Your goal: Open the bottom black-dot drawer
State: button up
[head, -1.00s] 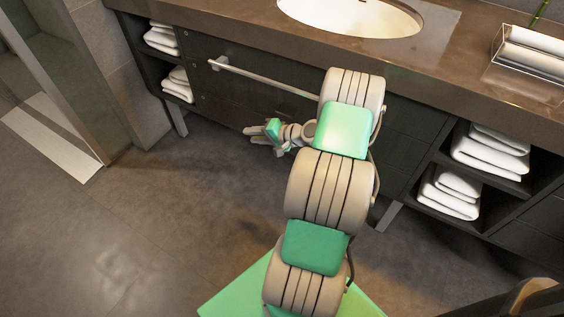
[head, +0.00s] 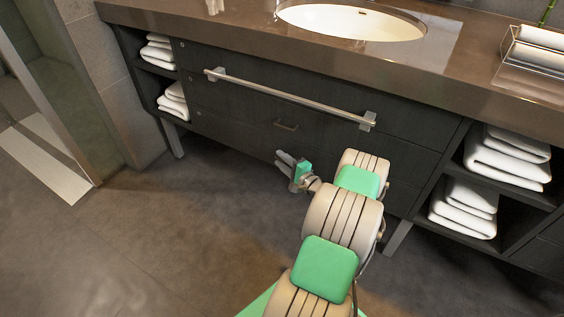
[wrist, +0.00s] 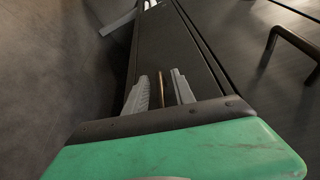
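The dark vanity front has stacked drawers. The bottom drawer (head: 225,131) is the lowest panel and looks closed. In the wrist view, its thin brown handle (wrist: 161,88) shows end-on between the two grey fingers of my gripper (wrist: 162,90), with a small gap on each side. My gripper is open; whether the handle lies fully between the fingertips or just beyond them, I cannot tell. In the head view my gripper (head: 283,161) is low at the bottom drawer's front and hides that handle. The middle drawer's handle (head: 286,125) is above it and also shows in the wrist view (wrist: 290,42).
A long metal towel bar (head: 290,98) crosses the upper front. Open shelves with folded white towels (head: 172,100) are at the left, more towels (head: 465,207) at the right. A vanity leg (head: 397,236) stands right of my arm. The floor at left is clear.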

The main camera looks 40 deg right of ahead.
jog(key=shift+c, duration=0.5)
grip_shut()
jog(key=shift+a+f, duration=0.1)
jog(key=shift+f, duration=0.05)
dwell(0.7)
